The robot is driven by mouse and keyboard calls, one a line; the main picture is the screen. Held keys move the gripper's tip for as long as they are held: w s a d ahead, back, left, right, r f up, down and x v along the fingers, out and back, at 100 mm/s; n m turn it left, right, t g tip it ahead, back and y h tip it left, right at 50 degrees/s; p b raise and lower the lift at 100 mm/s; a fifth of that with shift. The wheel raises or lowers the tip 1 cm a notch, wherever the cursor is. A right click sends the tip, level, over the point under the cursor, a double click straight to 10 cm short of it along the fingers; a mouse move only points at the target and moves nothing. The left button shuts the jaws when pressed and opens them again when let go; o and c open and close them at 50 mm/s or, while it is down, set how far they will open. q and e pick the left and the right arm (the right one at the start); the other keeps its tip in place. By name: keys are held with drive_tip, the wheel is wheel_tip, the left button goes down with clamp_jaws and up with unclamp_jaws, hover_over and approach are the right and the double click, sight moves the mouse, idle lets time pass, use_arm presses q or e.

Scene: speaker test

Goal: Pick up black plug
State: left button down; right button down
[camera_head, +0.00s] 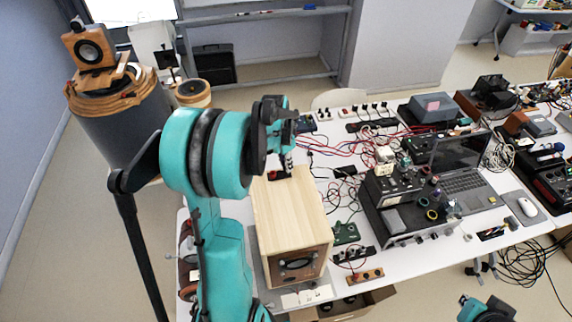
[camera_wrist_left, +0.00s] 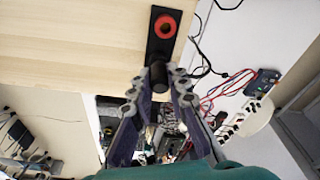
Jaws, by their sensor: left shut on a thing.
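The black plug (camera_wrist_left: 158,76) is a short dark cylinder between the fingertips of my left gripper (camera_wrist_left: 159,84) in the left wrist view. Its upper end is at the lower end of a black terminal plate with a red ring (camera_wrist_left: 165,26); I cannot tell whether it is still seated there. The plate is on the light wooden speaker box (camera_wrist_left: 60,45). In the head view my left gripper (camera_head: 287,158) points down at the back end of the box (camera_head: 290,215), and the plug is too small to make out.
The white table (camera_head: 400,265) holds loose red and black cables, an electronics unit (camera_head: 420,215) and a laptop (camera_head: 465,180) right of the box. A large grey speaker drum (camera_head: 115,125) stands at the left. A teal part of my right arm shows at the bottom right.

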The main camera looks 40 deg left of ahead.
use_arm(q)
wheel_tip(320, 180, up, 4)
drive_tip(key=shift+d, duration=0.15)
drive_tip(key=w+d+r, duration=0.3)
drive_tip(key=d+r, duration=0.3)
drive_tip(key=d, duration=0.4)
drive_tip(key=shift+w+d+r, duration=0.3)
drive_tip(key=shift+w+d, duration=0.05)
drive_tip(key=shift+d, duration=0.05)
wheel_tip(320, 180, up, 4)
drive_tip(key=shift+f+p, duration=0.1)
drive_tip(key=shift+p, duration=1.1)
